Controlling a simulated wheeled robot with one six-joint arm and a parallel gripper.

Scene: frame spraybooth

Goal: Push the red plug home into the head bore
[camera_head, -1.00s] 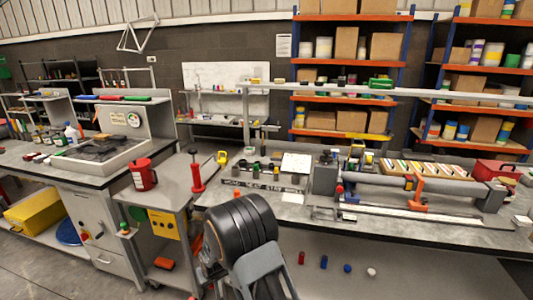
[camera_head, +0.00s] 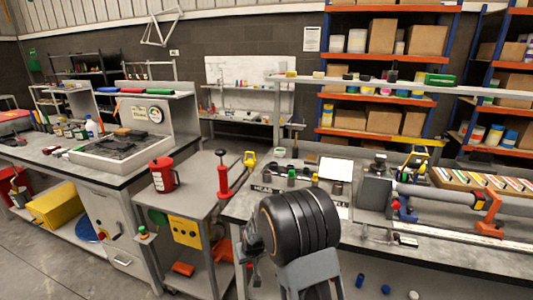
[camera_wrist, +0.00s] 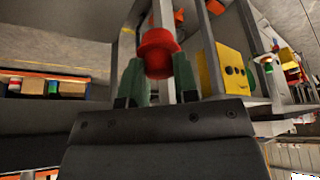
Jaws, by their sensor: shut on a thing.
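The red plug (camera_wrist: 158,50) is between the two green fingers of my gripper (camera_wrist: 158,72) in the wrist view, with its wide rounded end showing. The gripper is shut on it. In the head view, my black and grey arm stands in front of the bench, and I cannot make out the fingers or the plug there. A grey tube (camera_head: 450,196) lies along the bench at the right, with an orange clamp (camera_head: 488,212) on it. I cannot make out the head bore in either view.
A grey cart with a red can (camera_head: 164,175) and a red upright tool (camera_head: 222,180) stands left of my arm. A yellow panel (camera_head: 184,230) hangs on its side. The workbench (camera_head: 450,258) fills the right. Small blue pieces (camera_head: 386,290) lie low below it. Open floor shows at lower left.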

